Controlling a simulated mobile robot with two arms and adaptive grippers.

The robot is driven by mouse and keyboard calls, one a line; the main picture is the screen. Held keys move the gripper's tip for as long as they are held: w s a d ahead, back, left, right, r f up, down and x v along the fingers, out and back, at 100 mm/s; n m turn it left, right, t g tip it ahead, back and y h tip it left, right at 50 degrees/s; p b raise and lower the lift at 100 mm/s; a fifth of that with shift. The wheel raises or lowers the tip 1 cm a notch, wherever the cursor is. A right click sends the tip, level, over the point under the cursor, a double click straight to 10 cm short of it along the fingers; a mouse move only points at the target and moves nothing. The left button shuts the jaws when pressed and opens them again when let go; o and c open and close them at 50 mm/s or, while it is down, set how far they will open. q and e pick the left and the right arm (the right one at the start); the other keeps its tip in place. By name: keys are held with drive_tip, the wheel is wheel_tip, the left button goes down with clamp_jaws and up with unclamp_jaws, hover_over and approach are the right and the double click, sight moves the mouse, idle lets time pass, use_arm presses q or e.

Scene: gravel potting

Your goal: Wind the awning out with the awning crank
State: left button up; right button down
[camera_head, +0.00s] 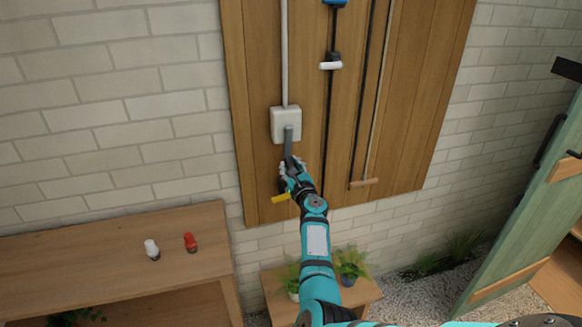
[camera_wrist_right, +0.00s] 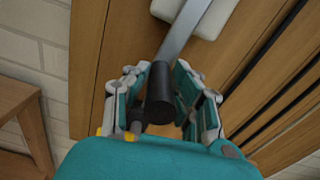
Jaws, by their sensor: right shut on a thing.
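The awning crank is on a white box (camera_head: 285,124) fixed to a wooden wall panel, with a white tube running up from it. Its grey crank arm (camera_head: 289,143) hangs down from the box. In the right wrist view the grey arm (camera_wrist_right: 184,32) leads to a dark round grip (camera_wrist_right: 160,96) between the fingers. My right gripper (camera_head: 291,170) is shut on this crank grip at the lower end of the arm; it also shows in the right wrist view (camera_wrist_right: 168,100). The awning itself is not in view. My left gripper is not in view.
Long dark and pale rods (camera_head: 365,100) hang on the panel to the right. A wooden table (camera_head: 90,245) at left bears a white shaker (camera_head: 151,250) and a red one (camera_head: 190,242). Potted plants (camera_head: 350,264) stand on a low bench below. A green door (camera_head: 530,200) is at right.

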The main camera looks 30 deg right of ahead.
sight(287, 132)
drive_tip(key=shift+r, duration=0.1)
drive_tip(key=c, duration=1.1)
unclamp_jaws()
drive_tip(key=shift+w, duration=0.1)
drive_tip(key=shift+r, duration=0.1)
wheel_tip(287, 132, up, 10)
drive_tip(key=shift+f, duration=0.1)
